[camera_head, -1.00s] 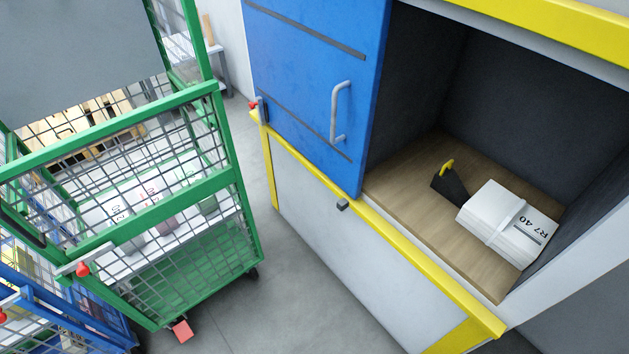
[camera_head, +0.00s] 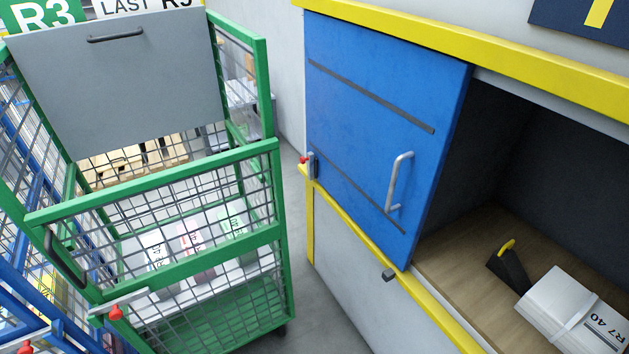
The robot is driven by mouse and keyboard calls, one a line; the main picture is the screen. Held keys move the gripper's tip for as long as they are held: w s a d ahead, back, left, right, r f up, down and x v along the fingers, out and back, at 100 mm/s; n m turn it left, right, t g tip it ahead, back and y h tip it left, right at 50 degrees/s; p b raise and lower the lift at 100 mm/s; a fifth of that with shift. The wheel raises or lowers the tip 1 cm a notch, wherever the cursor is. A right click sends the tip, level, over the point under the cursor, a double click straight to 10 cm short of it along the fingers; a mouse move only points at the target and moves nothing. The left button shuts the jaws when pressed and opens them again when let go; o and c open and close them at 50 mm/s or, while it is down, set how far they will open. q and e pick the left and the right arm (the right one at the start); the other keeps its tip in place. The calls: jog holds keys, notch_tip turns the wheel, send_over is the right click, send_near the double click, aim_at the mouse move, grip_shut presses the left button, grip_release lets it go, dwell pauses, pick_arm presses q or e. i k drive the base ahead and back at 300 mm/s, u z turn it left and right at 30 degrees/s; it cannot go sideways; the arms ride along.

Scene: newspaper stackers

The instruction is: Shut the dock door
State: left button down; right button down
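The blue dock door (camera_head: 375,125) covers the left part of the dock opening, and the right part stands open. The door has a grey vertical handle (camera_head: 398,182) near its right edge and two dark horizontal strips. Through the gap I see the dock's wooden floor (camera_head: 465,285). A white bundle of newspapers (camera_head: 572,310) marked R7 40 lies there with a band around it, cut off at the right edge. A black wedge-shaped thing with a yellow top (camera_head: 509,268) stands beside the bundle. Neither of my grippers is in view.
A green mesh cart (camera_head: 150,195) marked R3 stands left of the dock, holding several bundles. A blue cart (camera_head: 30,290) is at the lower left. A yellow ledge (camera_head: 430,300) with a small grey block (camera_head: 389,275) runs below the door. Grey floor (camera_head: 310,325) lies between.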

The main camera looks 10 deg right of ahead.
aim_at(383, 110)
jog(key=u, duration=0.2)
jog(key=i, duration=1.05)
jog(key=z, duration=0.3)
